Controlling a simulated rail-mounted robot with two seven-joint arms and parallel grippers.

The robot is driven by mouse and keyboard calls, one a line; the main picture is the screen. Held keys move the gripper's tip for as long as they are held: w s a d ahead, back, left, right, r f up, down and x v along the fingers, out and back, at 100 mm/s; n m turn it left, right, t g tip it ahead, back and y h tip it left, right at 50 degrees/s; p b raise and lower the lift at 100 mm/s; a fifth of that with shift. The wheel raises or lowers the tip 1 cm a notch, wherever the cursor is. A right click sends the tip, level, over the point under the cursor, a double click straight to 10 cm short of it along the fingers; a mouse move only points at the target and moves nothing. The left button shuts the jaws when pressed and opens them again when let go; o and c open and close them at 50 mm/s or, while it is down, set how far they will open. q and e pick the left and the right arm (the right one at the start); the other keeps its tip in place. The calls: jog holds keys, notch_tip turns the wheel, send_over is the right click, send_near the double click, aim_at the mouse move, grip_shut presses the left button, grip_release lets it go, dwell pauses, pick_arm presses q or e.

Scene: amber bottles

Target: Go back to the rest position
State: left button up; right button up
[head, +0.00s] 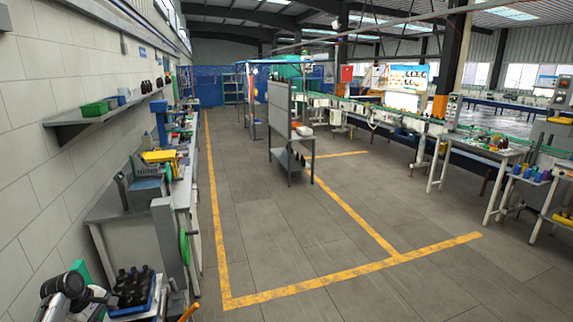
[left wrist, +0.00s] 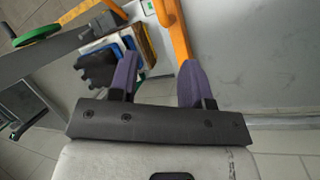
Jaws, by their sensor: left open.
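My left gripper (left wrist: 159,60) shows in the left wrist view with its two purple fingers spread apart. I see nothing held between them. An orange bar (left wrist: 172,25) runs down close to the right finger; I cannot tell whether they touch. In the head view, part of my left arm shows at the lower left corner, but its fingers cannot be made out. Dark bottles (head: 133,285) stand close together in a tray (head: 143,309) at the lower left, right of that arm part. My right gripper is in neither view.
A grey workbench (head: 120,208) lines the left wall, under a shelf (head: 90,118) with green bins. A grey rack (head: 292,152) stands mid-floor. Tables (head: 485,158) line the right. A green wheel (left wrist: 38,28) shows in the wrist view.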

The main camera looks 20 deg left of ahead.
pick_arm(q)
jog(key=w+d+r+m+t+y, duration=0.1)
jog(key=w+d+r+m+y, duration=0.2)
jog(key=r+m, duration=0.35)
jog(key=w+d+r+m+t+y, duration=0.1)
jog(key=w+d+r+m+y, duration=0.15)
jog(key=r+m, duration=0.45)
jog(key=d+r+m+t+y+p, duration=0.25)
jog(key=d+m, duration=0.25)
jog(key=d, duration=0.9)
jog(key=s+d+f+m+h+p, duration=0.1)
jog(key=s+d+f+h+p, duration=0.1)
jog(key=s+d, duration=0.65)
jog(key=s+d+f+m+h+p, duration=0.25)
jog(key=s+d, duration=0.25)
jog(key=d, duration=0.7)
jog(key=s+d+f+g+h+p, duration=0.1)
jog(key=s+d+f, duration=0.3)
jog(key=s, duration=0.5)
jog(key=s+d+f+g+h+p, duration=0.1)
jog(key=s+d+f+g+p, duration=0.2)
jog(key=s, duration=0.7)
jog(key=shift+s+d+f+n+g+p, duration=0.15)
jog(key=shift+d+f+n+g+p, duration=0.3)
jog(key=shift+d, duration=0.4)
